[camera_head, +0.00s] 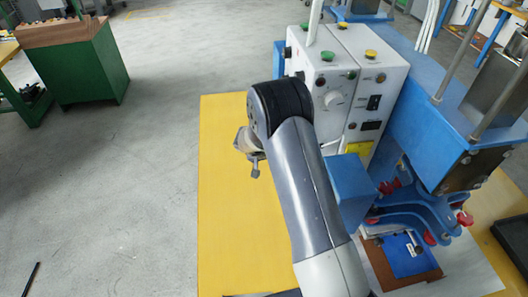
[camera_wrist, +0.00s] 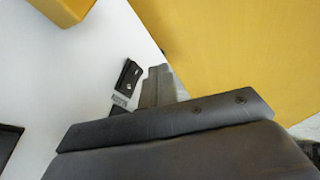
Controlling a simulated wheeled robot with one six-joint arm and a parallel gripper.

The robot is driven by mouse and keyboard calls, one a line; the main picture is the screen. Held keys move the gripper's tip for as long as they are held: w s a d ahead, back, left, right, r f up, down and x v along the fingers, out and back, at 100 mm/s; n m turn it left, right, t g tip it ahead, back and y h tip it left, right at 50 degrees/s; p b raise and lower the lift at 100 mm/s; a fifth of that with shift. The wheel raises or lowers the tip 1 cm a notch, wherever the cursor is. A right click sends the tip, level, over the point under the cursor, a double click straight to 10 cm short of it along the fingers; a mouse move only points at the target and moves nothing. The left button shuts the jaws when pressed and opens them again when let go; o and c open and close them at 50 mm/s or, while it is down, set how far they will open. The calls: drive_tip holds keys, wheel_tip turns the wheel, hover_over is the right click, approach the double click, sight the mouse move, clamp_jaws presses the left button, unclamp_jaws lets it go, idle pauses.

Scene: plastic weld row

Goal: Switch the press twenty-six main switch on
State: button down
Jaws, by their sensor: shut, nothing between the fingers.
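The white control box (camera_head: 345,65) of a blue press stands right of centre in the head view. My arm covers part of the box, and my gripper is not clear there. In the wrist view my gripper (camera_wrist: 160,86) is shut and empty. A small black switch-like part (camera_wrist: 128,76) on a white surface (camera_wrist: 95,65) shows just left of the fingertips. I cannot tell whether they touch, which switch it is, or its position. No press number is readable.
A yellow floor area (camera_head: 225,240) lies under the arm. The blue press frame (camera_head: 435,125) with red knobs stands close on the right. A blue block (camera_head: 348,185) sits beside my arm. A green cabinet (camera_head: 85,70) stands far left, with clear grey floor between.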

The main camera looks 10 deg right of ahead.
drive_tip(key=shift+d+f, duration=0.1)
drive_tip(key=shift+d, duration=0.9)
drive_tip(key=shift+f, duration=0.1)
drive_tip(key=shift+d+h+b, duration=0.2)
drive_tip(key=shift+h+b, duration=0.1)
drive_tip(key=shift+b, duration=0.8)
